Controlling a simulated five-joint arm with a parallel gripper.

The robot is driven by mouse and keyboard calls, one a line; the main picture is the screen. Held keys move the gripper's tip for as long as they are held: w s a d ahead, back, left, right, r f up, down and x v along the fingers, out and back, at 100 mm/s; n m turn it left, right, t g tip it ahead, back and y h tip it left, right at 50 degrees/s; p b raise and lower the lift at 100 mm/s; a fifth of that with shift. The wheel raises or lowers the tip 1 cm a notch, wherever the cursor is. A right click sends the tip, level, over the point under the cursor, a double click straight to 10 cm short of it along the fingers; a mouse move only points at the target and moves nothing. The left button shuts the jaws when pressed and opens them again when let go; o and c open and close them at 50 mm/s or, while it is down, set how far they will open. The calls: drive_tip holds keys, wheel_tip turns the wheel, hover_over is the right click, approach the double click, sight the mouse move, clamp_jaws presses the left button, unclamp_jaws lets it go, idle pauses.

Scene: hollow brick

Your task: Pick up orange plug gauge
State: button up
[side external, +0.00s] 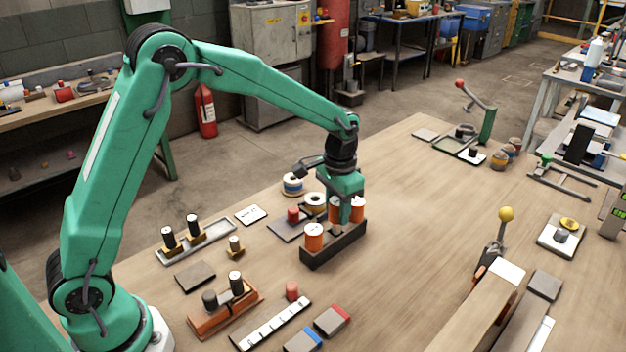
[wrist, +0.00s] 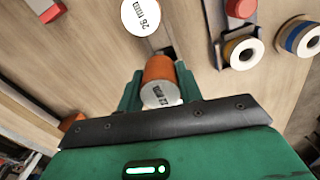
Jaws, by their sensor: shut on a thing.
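My gripper (side external: 345,212) points down over a dark holder block (side external: 334,248). In the wrist view its two green fingers are closed on the sides of an orange plug gauge (wrist: 158,78), which has a white labelled end. In the side view a finger covers part of the orange there, so I cannot tell whether the held gauge is clear of the block. Another orange plug gauge with a white top (side external: 314,238) stands at the block's near left end. A white labelled disc (wrist: 140,16) shows beyond the held gauge in the wrist view.
White-topped spools (side external: 292,184) and a red peg on a dark plate (side external: 291,228) stand close behind and left of the block. Fixtures with black plugs (side external: 235,285) lie nearer my base. A yellow-knobbed lever (side external: 505,215) stands at right. The tabletop between is clear.

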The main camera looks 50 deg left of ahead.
drive_tip(key=s+d+r, duration=0.6)
drive_tip(key=d, duration=0.2)
drive_tip(key=shift+s+d+r, duration=0.15)
drive_tip(key=shift+s+d, duration=0.1)
idle(0.4)
